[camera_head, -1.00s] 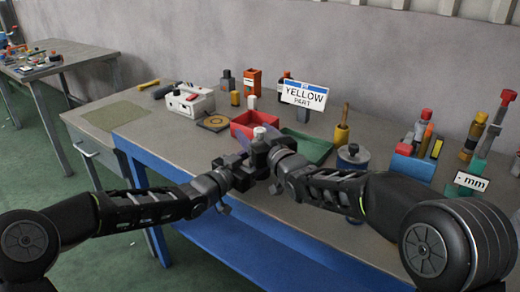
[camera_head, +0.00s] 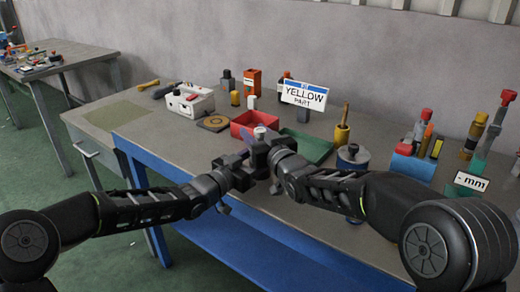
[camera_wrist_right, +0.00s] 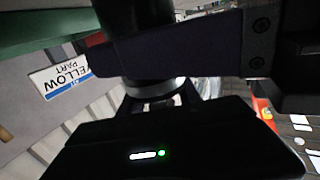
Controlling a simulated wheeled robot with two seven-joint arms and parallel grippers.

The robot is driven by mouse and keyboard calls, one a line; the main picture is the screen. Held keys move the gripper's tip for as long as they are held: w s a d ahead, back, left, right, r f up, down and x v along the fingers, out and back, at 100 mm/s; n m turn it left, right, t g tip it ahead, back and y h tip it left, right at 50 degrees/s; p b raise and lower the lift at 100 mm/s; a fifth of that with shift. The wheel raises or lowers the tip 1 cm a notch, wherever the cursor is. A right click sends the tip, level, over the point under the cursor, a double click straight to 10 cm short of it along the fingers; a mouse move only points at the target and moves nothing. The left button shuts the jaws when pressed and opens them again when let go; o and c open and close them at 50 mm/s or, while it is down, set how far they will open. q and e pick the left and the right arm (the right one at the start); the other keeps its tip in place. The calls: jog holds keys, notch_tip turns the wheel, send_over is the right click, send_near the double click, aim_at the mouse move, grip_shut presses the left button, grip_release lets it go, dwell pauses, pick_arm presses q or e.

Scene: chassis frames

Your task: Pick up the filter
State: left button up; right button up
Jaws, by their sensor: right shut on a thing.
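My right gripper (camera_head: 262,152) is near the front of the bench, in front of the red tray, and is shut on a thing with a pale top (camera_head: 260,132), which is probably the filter. In the right wrist view a dark cylinder with a silver-white ring (camera_wrist_right: 148,88) shows at the jaw; most of it is hidden. My left gripper (camera_head: 232,170) is close beside the right one, to its left. Its fingers are too small and dark to tell whether they are open.
A red tray (camera_head: 240,120) and a green tray (camera_head: 318,152) lie behind the grippers. A "YELLOW PART" sign (camera_head: 304,95) stands behind them. The bench (camera_head: 150,140) is bare at the left front.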

grip_shut()
notch_tip(320, 180, up, 10)
dwell(0.6)
pick_arm(q)
jog(key=o, duration=1.7)
jog(key=shift+c, duration=0.2)
